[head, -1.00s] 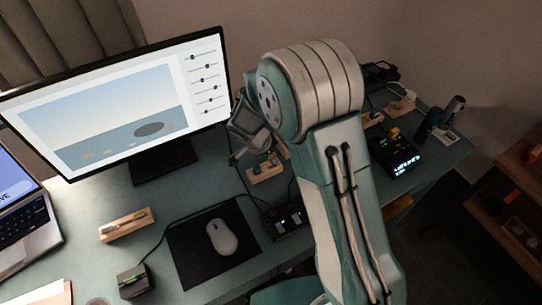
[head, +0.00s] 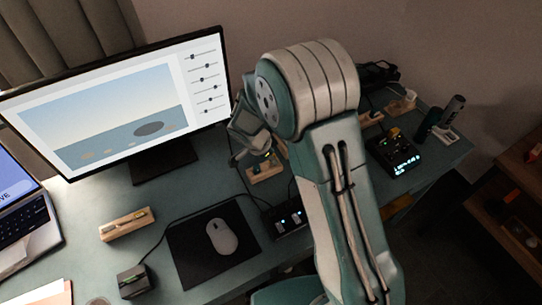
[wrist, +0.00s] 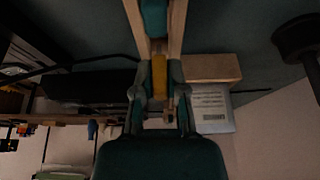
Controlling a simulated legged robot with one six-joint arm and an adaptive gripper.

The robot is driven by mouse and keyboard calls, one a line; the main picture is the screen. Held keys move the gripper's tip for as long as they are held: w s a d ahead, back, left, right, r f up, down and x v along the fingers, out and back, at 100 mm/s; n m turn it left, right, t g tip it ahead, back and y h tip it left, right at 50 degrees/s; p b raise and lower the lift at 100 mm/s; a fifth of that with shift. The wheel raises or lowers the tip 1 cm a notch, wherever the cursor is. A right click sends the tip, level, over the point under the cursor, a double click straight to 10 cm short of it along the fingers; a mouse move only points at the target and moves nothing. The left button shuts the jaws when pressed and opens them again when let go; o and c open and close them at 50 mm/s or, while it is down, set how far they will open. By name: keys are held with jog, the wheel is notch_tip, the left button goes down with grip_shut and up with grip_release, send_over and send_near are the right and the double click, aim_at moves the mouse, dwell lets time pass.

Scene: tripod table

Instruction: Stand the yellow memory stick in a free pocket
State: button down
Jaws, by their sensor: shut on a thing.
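In the wrist view the yellow memory stick (wrist: 160,66) sits between the two fingers of my gripper (wrist: 160,77), which is shut on it. Pale wooden strips and a teal part lie just beyond the stick at the top of this view. I cannot tell whether the stick touches them. In the head view the gripper is mostly hidden behind my arm, close to a small wooden holder (head: 265,173) with small upright things in it. Its pockets are too small to make out, and the yellow stick cannot be made out there.
A monitor (head: 120,100) stands at the left of the arm. A mouse (head: 221,236) lies on a dark mat, with another wooden block (head: 126,225) to its left. A black device with lit displays (head: 394,152) is at the right. Cables run across the desk.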

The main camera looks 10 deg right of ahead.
jog(key=shift+f, duration=0.7)
jog(key=c, duration=0.6)
grip_release()
jog(key=v, duration=1.1)
jog(key=shift+a+r, duration=0.15)
jog(key=shift+r, duration=0.25)
